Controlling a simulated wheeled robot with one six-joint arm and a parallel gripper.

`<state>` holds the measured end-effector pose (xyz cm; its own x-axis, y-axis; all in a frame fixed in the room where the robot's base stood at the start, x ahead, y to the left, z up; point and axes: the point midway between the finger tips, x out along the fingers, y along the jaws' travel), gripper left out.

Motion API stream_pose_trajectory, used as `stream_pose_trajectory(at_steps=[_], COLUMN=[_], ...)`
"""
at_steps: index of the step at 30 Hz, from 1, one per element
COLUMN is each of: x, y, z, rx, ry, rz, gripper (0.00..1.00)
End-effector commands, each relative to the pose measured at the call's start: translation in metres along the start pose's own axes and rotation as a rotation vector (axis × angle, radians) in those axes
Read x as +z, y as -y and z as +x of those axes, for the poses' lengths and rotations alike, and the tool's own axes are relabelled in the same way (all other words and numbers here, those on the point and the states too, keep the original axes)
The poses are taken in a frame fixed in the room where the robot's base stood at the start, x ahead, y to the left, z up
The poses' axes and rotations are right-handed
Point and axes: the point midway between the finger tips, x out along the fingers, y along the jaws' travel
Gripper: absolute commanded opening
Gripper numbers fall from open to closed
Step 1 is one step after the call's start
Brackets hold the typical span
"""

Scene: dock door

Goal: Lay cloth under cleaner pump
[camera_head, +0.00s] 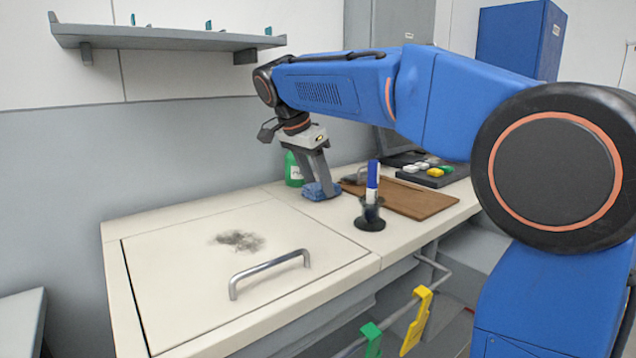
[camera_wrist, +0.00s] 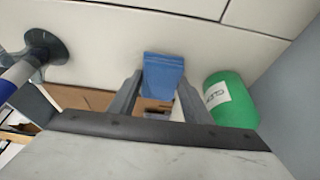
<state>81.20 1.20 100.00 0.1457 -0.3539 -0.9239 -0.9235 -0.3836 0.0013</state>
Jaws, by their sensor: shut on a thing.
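The blue folded cloth (camera_head: 322,191) is at the back of the cream counter, at the tips of my gripper (camera_head: 319,183). My gripper points down and is shut on the cloth. In the wrist view the cloth (camera_wrist: 164,70) shows between and beyond the fingers of my gripper (camera_wrist: 157,88). The cleaner pump, a green bottle with a white label (camera_head: 293,171), stands just left of the cloth in the head view, partly hidden by my gripper. In the wrist view the cleaner pump (camera_wrist: 233,108) is right of the cloth, with a small gap. I cannot tell whether the cloth touches the counter.
A brown board (camera_head: 425,205) and a dark tray of coloured pieces (camera_head: 433,179) lie to the right. A metal handle (camera_head: 270,266) and dark smudge (camera_head: 239,241) mark the otherwise clear left panel.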

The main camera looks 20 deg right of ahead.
Motion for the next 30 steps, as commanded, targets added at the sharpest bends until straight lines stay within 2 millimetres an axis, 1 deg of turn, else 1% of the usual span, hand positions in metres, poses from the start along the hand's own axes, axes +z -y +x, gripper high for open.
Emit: stream_pose_trajectory(at_steps=[10, 11, 12, 13, 23, 26, 28, 30], x=[0.001, 0.001, 0.001, 0.001, 0.001, 0.000, 0.000, 0.011], y=[0.000, 0.000, 0.000, 0.000, 0.000, 0.000, 0.000, 0.000], z=[0.002, 0.003, 0.003, 0.002, 0.001, -0.005, -0.013, -0.017], rx=[-0.001, -0.001, -0.001, -0.001, -0.001, -0.001, -0.003, -0.002], ry=[0.000, 0.000, 0.000, 0.000, 0.000, 0.000, 0.000, 0.000], rz=[0.001, 0.001, 0.001, 0.001, 0.002, 0.001, 0.001, -0.001], gripper=[0.23, 0.47, 0.56, 0.63, 0.63, 0.63, 0.63, 0.63])
